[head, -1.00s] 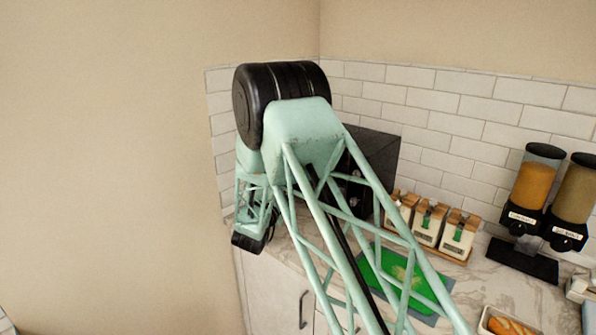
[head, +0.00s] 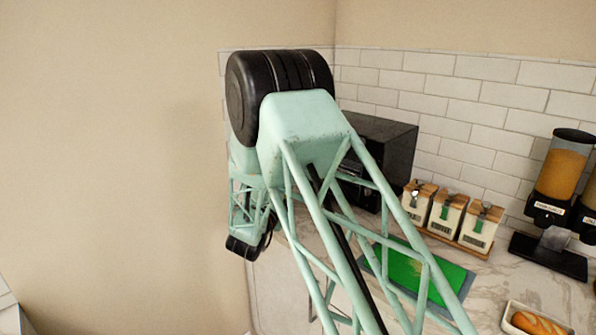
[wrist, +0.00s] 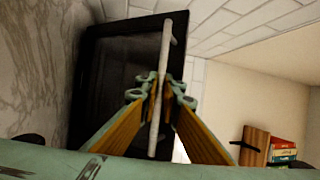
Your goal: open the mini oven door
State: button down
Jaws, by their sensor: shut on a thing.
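The mini oven (head: 390,139) is a black box on the counter by the tiled wall, mostly hidden behind my arm in the head view. In the wrist view, its dark front (wrist: 112,80) fills the left-centre, with a pale bar handle (wrist: 165,50) running along it. My gripper (wrist: 160,98) is shut on this handle, with one finger on each side of the bar. In the head view, my arm hides the gripper's fingers and the oven door. I cannot tell how far the door stands open.
Several lidded canisters (head: 446,211) stand on a wooden tray right of the oven. A green cutting board (head: 415,275) lies in front. Cereal dispensers (head: 558,190) and a bread tray (head: 538,322) are further right. A plain wall (head: 110,150) is close on the left.

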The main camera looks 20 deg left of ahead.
jog(key=s+f+b, duration=0.1)
jog(key=f, duration=0.2)
jog(key=s+a+f+b, duration=0.1)
jog(key=s+f+b, duration=0.1)
jog(key=f, duration=0.1)
jog(key=s+a+f+b, duration=0.1)
jog(key=f, duration=0.2)
jog(key=shift+s+a+f, duration=0.2)
jog(key=shift+s, duration=0.1)
jog(key=shift+s+a+f+b, duration=0.1)
jog(key=shift+s+f+b, duration=0.05)
jog(key=shift+f, duration=0.45)
jog(key=shift+s+a+f+b, duration=0.1)
jog(key=shift+f+b, duration=0.05)
jog(key=shift+f, duration=0.45)
jog(key=c, duration=3.1)
grip_release()
jog(key=shift+s, duration=0.2)
jog(key=v, duration=1.1)
jog(key=shift+s, duration=0.3)
jog(key=shift+f, duration=0.1)
